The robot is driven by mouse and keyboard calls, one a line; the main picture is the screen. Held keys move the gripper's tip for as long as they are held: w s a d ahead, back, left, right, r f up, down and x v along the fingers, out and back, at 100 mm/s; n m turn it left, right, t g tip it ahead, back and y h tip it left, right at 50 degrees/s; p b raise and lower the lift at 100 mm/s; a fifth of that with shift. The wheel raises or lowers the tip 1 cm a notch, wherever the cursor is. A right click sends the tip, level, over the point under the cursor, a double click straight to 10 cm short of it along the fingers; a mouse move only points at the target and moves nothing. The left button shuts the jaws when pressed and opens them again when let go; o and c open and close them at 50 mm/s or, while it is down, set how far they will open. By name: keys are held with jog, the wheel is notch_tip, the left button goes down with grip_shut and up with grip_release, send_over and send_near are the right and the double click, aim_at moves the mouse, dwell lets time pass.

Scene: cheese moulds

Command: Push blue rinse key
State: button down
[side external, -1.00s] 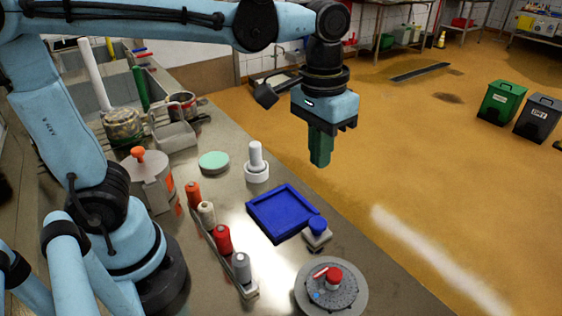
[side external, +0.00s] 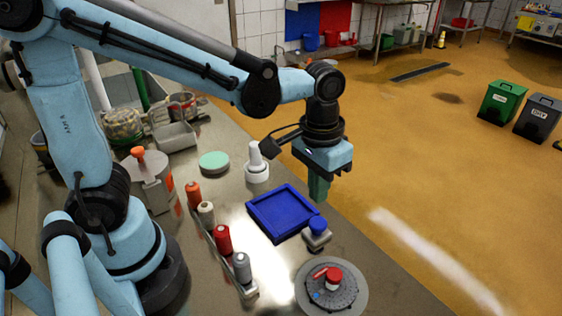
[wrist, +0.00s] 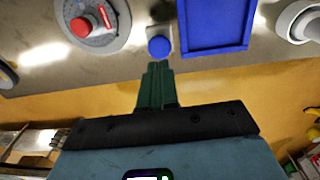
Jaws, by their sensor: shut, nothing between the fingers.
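The blue rinse key (side external: 317,225) is a round blue button on a small grey box beside the blue tray's near right corner. It also shows in the wrist view (wrist: 159,46), just beyond my fingertips. My gripper (side external: 318,194) has green fingers that point down and are shut with nothing between them. In the side view the fingers appear above and slightly behind the key. In the wrist view the fingertips (wrist: 157,66) lie just below the key in the picture, with a small gap.
A blue tray (side external: 252,212) lies next to the key. A round grey device with a red knob (side external: 333,276) stands on the near side. A white pestle-like piece (side external: 256,165) stands behind the tray. A rack of spools (side external: 223,240) is to the left. The counter edge is close by.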

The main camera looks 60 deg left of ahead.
aim_at(317, 222)
jog(key=shift+w+d+f, duration=0.1)
jog(key=shift+f, duration=2.95)
jog(key=shift+f, duration=0.95)
notch_tip(317, 222, up, 14)
jog(key=shift+s+a, duration=0.2)
jog(key=shift+a, duration=0.05)
jog(key=shift+r, duration=0.1)
